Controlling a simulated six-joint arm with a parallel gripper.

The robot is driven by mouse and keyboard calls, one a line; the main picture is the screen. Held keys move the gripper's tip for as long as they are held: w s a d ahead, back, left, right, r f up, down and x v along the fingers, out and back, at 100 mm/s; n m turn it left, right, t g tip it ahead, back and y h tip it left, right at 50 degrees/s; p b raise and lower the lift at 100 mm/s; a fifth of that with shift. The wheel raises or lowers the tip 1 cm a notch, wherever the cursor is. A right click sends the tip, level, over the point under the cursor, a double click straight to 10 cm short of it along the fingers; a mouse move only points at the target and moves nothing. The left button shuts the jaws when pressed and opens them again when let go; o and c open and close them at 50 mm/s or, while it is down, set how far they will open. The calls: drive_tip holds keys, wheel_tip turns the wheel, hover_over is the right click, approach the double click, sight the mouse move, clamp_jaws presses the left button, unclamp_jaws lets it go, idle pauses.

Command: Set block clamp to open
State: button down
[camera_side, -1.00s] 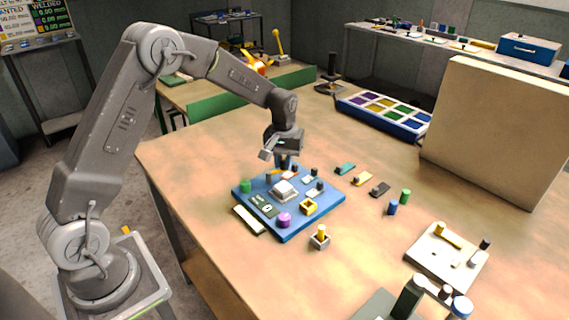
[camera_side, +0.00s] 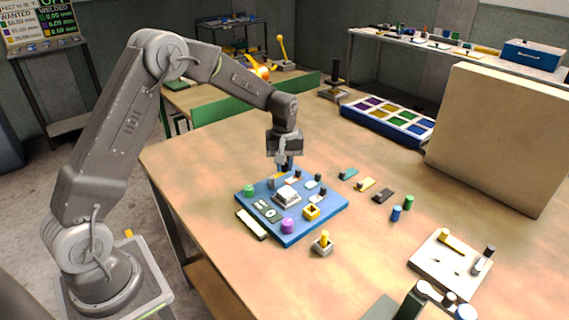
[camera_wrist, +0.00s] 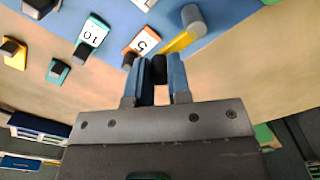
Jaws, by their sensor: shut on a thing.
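The blue board (camera_side: 262,222) lies on the table and carries a white block (camera_side: 287,197) near its middle. My gripper (camera_side: 286,166) is over the board's back edge, fingers pointing down. In the wrist view, my blue-sided fingers (camera_wrist: 160,72) are closed around a dark knob (camera_wrist: 160,68). The knob appears to be the end of a yellow lever (camera_wrist: 180,42) with a grey round pivot (camera_wrist: 192,16), likely the block clamp. The fingers partly hide the join. An orange tile marked 5 (camera_wrist: 142,43) lies just beside it.
A teal tile marked 10 (camera_wrist: 93,34) lies farther left in the wrist view. A large beige panel (camera_side: 496,138) stands farther right.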

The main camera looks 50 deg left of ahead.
drive_tip(key=c, duration=1.1)
unclamp_jaws()
drive_tip(key=shift+o, duration=0.2)
wheel_tip(320, 180, up, 14)
drive_tip(key=s+d+r+m+t, duration=0.2)
drive_tip(key=s+d+r+m, duration=0.15)
drive_tip(key=s+r, duration=0.3)
drive_tip(key=s+d+f+m+t, duration=0.1)
drive_tip(key=s+d+m, duration=0.2)
drive_tip(key=s, duration=0.8)
drive_tip(key=s+d+m+t, duration=0.2)
drive_tip(key=s+d+m, duration=0.2)
drive_tip(key=s, duration=0.7)
drive_tip(key=shift+d+f+t, duration=0.3)
drive_tip(key=shift+f, duration=0.1)
